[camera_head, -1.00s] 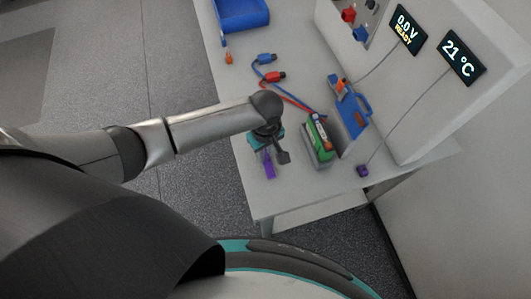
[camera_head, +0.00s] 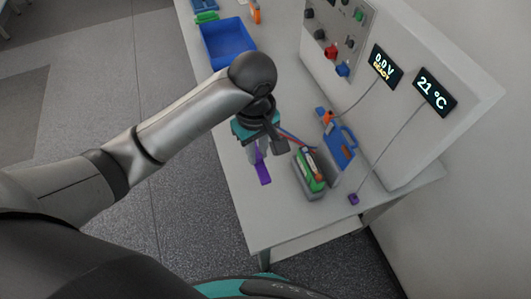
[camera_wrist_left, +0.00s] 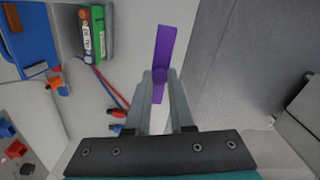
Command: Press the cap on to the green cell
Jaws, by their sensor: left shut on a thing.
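A green cell (camera_head: 318,180) with an orange-and-white part beside it sits in a grey holder (camera_head: 311,194) on the bench. In the left wrist view the green cell (camera_wrist_left: 98,32) is at the upper left. My left gripper (camera_head: 258,160) is shut on a long purple piece, the cap (camera_head: 264,174), and hangs left of the cell, apart from it. The wrist view shows the cap (camera_wrist_left: 163,45) as a narrow bar with a round middle between the fingertips (camera_wrist_left: 160,80). My right gripper is not in view.
The cycler (camera_head: 420,130) with two displays is behind. Red and blue leads (camera_wrist_left: 104,88) lie near the gripper. A blue bin (camera_head: 228,42) is farther back. The bench's front corner is clear.

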